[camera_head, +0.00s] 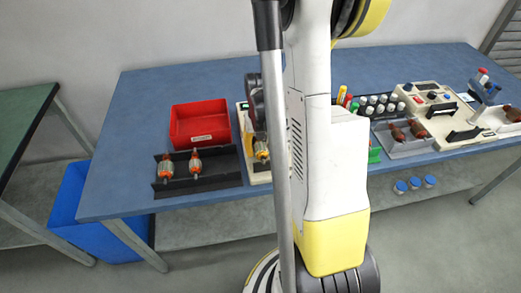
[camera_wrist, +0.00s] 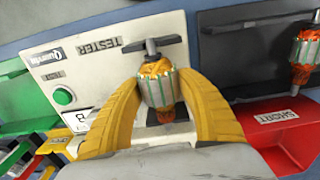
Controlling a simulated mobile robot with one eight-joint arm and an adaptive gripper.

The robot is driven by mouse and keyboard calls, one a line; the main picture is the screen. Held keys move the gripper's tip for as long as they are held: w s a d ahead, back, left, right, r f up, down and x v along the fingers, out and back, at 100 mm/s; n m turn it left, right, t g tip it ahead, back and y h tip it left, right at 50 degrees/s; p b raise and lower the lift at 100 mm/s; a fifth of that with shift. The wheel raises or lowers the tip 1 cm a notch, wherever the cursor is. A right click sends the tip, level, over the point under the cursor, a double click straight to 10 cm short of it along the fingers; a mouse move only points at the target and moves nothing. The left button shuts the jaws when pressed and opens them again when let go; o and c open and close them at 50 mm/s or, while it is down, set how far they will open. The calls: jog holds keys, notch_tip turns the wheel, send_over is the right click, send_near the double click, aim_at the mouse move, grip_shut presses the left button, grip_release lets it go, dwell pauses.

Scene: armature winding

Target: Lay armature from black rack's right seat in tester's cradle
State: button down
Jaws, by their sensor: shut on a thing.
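My gripper (camera_wrist: 162,97) has its two yellow fingers shut around an armature (camera_wrist: 157,72) with a green-striped core and orange windings. The held armature is over the pale tester (camera_wrist: 105,62), in line with a black T-shaped part (camera_wrist: 150,42) that looks like one end of the cradle. I cannot tell whether it rests there. In the head view my arm covers much of the tester (camera_head: 262,178). The black rack (camera_head: 228,180) stands left of it with two armatures (camera_head: 165,168) (camera_head: 195,163) and an empty right side. The rack (camera_wrist: 222,18) also shows in the wrist view.
A red bin (camera_head: 200,122) lies behind the rack; its SHORT label (camera_wrist: 277,117) shows in the wrist view. A green bin (camera_wrist: 20,105) is at the tester's other side. Several bottles, a grey tray (camera_head: 405,149) with armatures and other devices fill the table's right part.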

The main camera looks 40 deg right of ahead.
dwell(0.3)
jog(key=c, duration=0.7)
grip_release()
notch_tip(320, 180, up, 12)
dwell(0.4)
